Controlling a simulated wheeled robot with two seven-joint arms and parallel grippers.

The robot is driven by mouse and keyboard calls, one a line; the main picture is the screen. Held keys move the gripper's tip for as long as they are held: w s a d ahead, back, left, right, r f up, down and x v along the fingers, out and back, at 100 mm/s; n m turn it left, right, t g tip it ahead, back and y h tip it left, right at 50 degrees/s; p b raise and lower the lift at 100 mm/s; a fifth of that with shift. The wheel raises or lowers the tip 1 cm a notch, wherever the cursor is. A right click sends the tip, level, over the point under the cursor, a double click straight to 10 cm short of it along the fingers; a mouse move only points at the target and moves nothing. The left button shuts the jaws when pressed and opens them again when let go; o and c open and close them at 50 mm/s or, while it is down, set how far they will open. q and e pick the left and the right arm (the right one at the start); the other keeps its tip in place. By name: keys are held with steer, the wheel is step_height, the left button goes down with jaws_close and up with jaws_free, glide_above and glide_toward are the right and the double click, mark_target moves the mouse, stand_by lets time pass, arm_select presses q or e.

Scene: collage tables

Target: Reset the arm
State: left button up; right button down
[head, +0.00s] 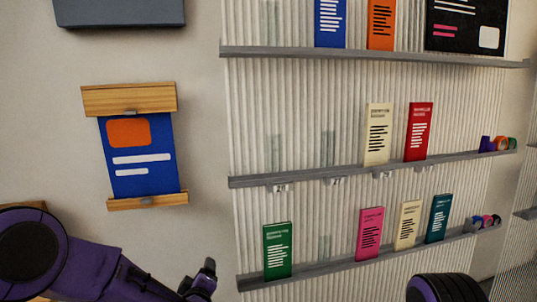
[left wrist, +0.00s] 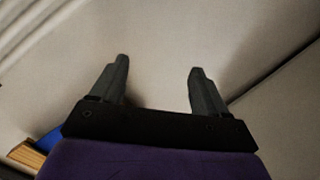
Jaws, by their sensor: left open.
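My left arm comes in from the lower left of the head view, and part of my left gripper (head: 205,278) shows at the bottom, in front of the plain wall and left of the lowest shelf. In the left wrist view, the left gripper (left wrist: 158,78) has its two dark fingers wide apart, with nothing between them. Only pale wall surface shows beyond the fingers. A dark rounded part at the bottom right of the head view seems to be my right arm; the right gripper does not show.
A blue poster (head: 150,178) with wooden rails hangs on the wall. Grey shelves (head: 300,179) on a ribbed panel hold upright cards, such as a green card (head: 277,251), a pink card (head: 369,234) and a red card (head: 418,132). A dark grey box (head: 120,14) is at top left.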

arm_select(q)
steer(key=s+a+f+m+g+b, duration=0.1)
steer(key=s+a+f+m+g, duration=0.15)
steer(key=s+f, duration=0.65)
steer(key=s+a+f+m+g, duration=0.2)
steer(key=s+a+f+g, duration=0.1)
steer(key=s+f, duration=0.55)
steer(key=s+a+f+g, duration=0.1)
steer(key=s+a+f, duration=0.1)
steer(key=s, duration=0.5)
steer(key=s+a+f+g+b, duration=0.1)
steer(key=s+a+f+g, duration=0.1)
steer(key=s+f, duration=0.2)
steer(key=s+a+f+m+g, duration=0.1)
steer(key=s+f, duration=0.3)
steer(key=s, duration=0.6)
steer(key=shift+s+a+g+y+b, duration=0.2)
steer(key=shift+a+g+y+b, duration=0.3)
steer(key=shift+a, duration=0.35)
